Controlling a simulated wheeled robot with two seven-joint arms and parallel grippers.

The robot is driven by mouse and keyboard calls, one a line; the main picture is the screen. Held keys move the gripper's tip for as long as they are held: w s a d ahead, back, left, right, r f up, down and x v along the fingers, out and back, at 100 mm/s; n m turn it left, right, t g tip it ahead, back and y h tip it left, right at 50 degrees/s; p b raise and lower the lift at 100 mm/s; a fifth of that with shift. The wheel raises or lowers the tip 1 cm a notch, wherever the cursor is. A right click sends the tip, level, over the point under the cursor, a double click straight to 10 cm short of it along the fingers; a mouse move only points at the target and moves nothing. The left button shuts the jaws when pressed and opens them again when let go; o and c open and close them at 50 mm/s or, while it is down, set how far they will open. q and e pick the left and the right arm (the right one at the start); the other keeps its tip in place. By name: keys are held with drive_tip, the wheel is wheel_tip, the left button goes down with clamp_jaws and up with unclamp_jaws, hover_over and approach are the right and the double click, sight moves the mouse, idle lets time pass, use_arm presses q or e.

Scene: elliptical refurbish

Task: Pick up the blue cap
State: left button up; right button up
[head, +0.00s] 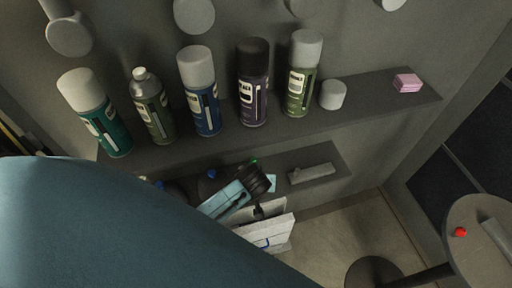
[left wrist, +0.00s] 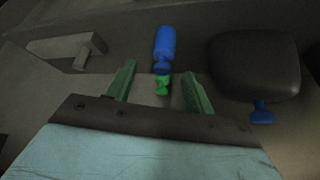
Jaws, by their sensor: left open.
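In the left wrist view my left gripper (left wrist: 159,72) is open, with its two green fingers apart. A blue cylindrical piece (left wrist: 165,42), possibly the blue cap, lies just beyond the fingertips, with a smaller blue part against its near end. A small green piece (left wrist: 162,86) sits between the fingers. Another small blue piece (left wrist: 261,112) shows at the right below a dark rounded object (left wrist: 255,64). In the head view a small blue piece (head: 211,173) shows on the lower shelf (head: 335,160), partly hidden by my arm. My right gripper is not in view.
Several spray cans, such as a purple one (head: 253,85), stand on the upper shelf (head: 380,90) with a pink block (head: 407,82). A grey bar (head: 311,173) lies on the lower shelf. A round table (head: 470,240) holds a red piece (head: 460,232).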

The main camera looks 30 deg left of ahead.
use_arm(q)
drive_tip(key=shift+s+b+x, duration=0.15)
drive_tip(key=shift+b+x, duration=0.2)
drive_tip(key=shift+x, duration=1.35)
drive_tip(key=shift+s+b+x, duration=0.1)
drive_tip(key=shift+b+x, duration=0.25)
drive_tip(key=shift+x, duration=1.35)
drive_tip(key=shift+f, duration=0.1)
drive_tip(key=c, duration=1)
